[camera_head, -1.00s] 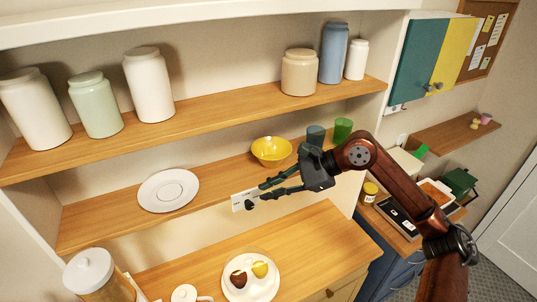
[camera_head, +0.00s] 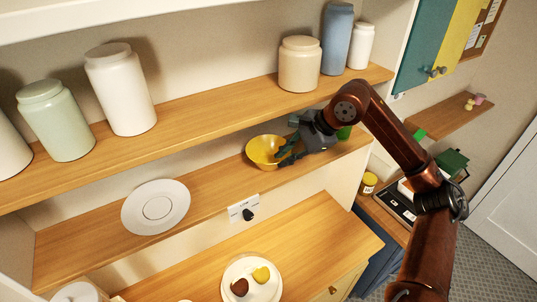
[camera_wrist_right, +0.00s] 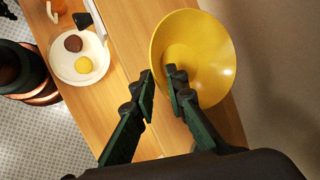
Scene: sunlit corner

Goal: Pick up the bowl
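The yellow bowl (camera_head: 262,148) sits on the middle wooden shelf in the head view. It fills the upper middle of the right wrist view (camera_wrist_right: 205,60). My right gripper (camera_head: 282,157) is at the bowl's right side, its fingers pointing left. In the wrist view the fingers (camera_wrist_right: 160,79) are apart, one just outside the near rim and one over the bowl's inside. A gap shows between the fingertips; I cannot tell whether either touches the rim. My left gripper is not in view.
A white plate (camera_head: 156,207) lies on the same shelf, to the left. A green cup (camera_head: 344,132) is partly hidden behind my right gripper. Jars, such as a beige one (camera_head: 300,64), stand on the shelf above. A plate with two fruits (camera_head: 236,268) is on the counter below.

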